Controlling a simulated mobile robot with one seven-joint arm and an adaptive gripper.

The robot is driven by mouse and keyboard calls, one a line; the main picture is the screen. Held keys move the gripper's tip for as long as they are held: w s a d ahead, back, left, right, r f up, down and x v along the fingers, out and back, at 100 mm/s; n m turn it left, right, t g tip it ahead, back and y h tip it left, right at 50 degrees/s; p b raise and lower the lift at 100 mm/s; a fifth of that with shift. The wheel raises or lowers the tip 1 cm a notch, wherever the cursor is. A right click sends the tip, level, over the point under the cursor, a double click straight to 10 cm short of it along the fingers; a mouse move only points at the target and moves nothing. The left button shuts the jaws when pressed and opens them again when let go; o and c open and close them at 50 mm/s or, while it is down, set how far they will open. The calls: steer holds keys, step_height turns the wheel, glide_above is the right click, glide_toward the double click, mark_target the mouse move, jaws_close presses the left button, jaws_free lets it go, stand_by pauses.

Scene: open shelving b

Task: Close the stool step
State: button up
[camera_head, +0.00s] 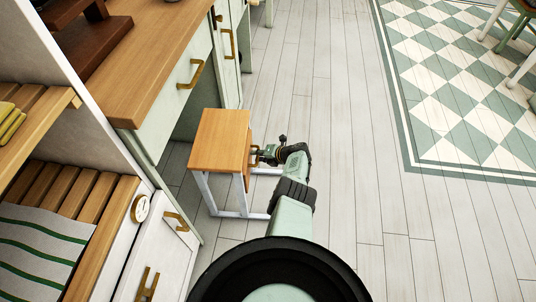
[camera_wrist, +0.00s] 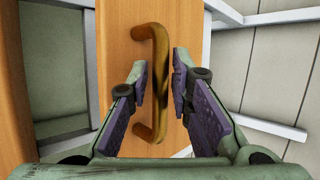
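The stool step has a wooden top (camera_head: 219,140), a wooden front panel and a white metal frame (camera_head: 226,213). It stands on the floor, sticking out from the open bay under the counter. My gripper (camera_wrist: 161,62) is open, with one finger on each side of the handle. Small gaps show between fingers and handle, so I see no firm grip. In the head view my gripper (camera_head: 266,153) is at the panel's right side.
A wooden counter (camera_head: 150,60) with a brass-handled drawer (camera_head: 180,95) is above and left of the stool. A white cabinet (camera_head: 165,240) with a slatted top stands at lower left. Pale plank floor (camera_head: 350,120) is clear to the right, up to a green checkered rug (camera_head: 440,95).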

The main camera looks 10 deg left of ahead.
steer(key=v, duration=1.1)
steer(key=shift+d+r, duration=0.25)
steer(key=shift+s, duration=0.1)
